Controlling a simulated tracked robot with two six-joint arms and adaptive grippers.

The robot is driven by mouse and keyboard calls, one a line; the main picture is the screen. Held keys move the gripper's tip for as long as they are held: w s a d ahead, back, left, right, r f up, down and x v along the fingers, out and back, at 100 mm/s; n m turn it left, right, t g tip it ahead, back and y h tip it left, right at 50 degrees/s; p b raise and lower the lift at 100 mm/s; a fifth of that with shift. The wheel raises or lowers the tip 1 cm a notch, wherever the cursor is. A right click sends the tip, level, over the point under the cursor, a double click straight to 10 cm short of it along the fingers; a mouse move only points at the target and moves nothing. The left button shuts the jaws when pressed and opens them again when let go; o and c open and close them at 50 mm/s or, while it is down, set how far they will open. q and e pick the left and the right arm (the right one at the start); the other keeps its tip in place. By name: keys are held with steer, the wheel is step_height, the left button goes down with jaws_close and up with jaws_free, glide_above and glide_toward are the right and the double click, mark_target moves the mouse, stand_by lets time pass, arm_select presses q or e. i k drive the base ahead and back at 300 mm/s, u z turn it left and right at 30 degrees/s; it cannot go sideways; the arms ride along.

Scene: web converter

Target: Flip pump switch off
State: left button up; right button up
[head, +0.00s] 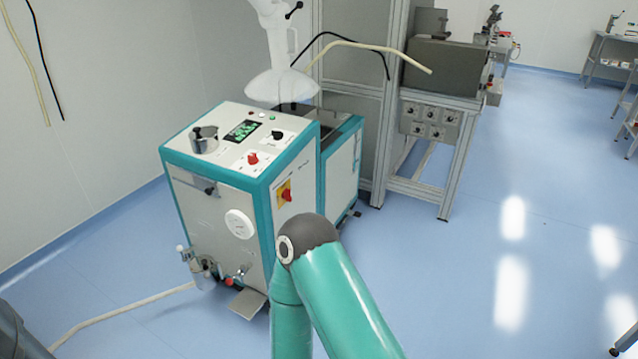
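A white and teal machine (215,200) stands left of centre. Its right side carries a red and yellow rotary switch (286,193). Its sloped top has a black knob switch (278,136) on a white plate, a red knob (252,158) and a lit green display (243,131). I cannot read the labels, so I cannot tell which one is the pump switch, or whether it is on or off. My teal arm rises from the bottom centre, its dark elbow in front of the machine's lower right edge. Neither of my grippers shows.
A white extraction hood (279,85) hangs just above the machine's back. A metal frame (445,185) with a grey box (440,67) stands behind to the right. A pale hose (130,318) lies on the floor at lower left.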

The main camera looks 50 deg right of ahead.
mark_target(278, 134)
steer(key=u, duration=1.4)
steer(key=i, duration=0.1)
steer(key=z, duration=2.65)
steer(key=k, duration=0.8)
steer(key=z, duration=0.1)
steer(key=i, duration=1.6)
steer(key=u, duration=0.25)
